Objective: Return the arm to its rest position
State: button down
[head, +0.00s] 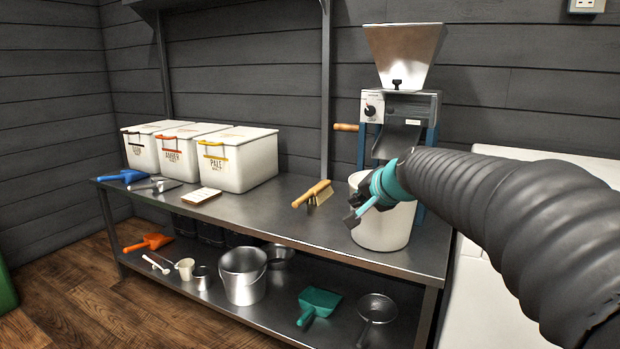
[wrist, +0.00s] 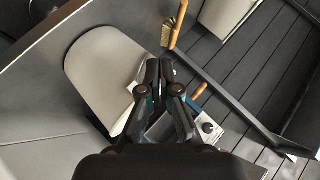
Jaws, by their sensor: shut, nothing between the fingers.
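My arm in its black ribbed sleeve reaches in from the right in the head view. My gripper (head: 352,218) is at its end, just past a teal wrist band, in front of the white bucket (head: 382,232) below the mill. From these views I cannot tell whether it touches the bucket. In the wrist view the dark fingers of my gripper (wrist: 160,72) are together with nothing between them. The bucket (wrist: 100,72) shows as a pale shape beside them.
A mill with a steel hopper (head: 404,52) stands behind the bucket. A brush (head: 315,194), a small card (head: 201,196) and lidded white bins (head: 238,165) are on the steel table (head: 260,215). The lower shelf holds a steel pail (head: 243,284) and a teal scoop (head: 318,301).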

jog(key=s+d+f+n+g+h+p, duration=0.1)
jog(key=s+f+n+p, duration=0.1)
jog(key=s, duration=0.9)
jog(key=s+d+f+n+g+h+p, duration=0.1)
jog(key=s+f+n+g+p, duration=0.1)
jog(key=s, duration=1)
jog(key=s+d+f+n+g+h+p, duration=0.1)
jog(key=s+d+f+n+g+p, duration=0.1)
jog(key=s, duration=0.9)
jog(key=shift+s+f+n+h+p, duration=0.15)
jog(key=shift+f+n+h+p, duration=0.25)
jog(key=shift+n+p, duration=0.6)
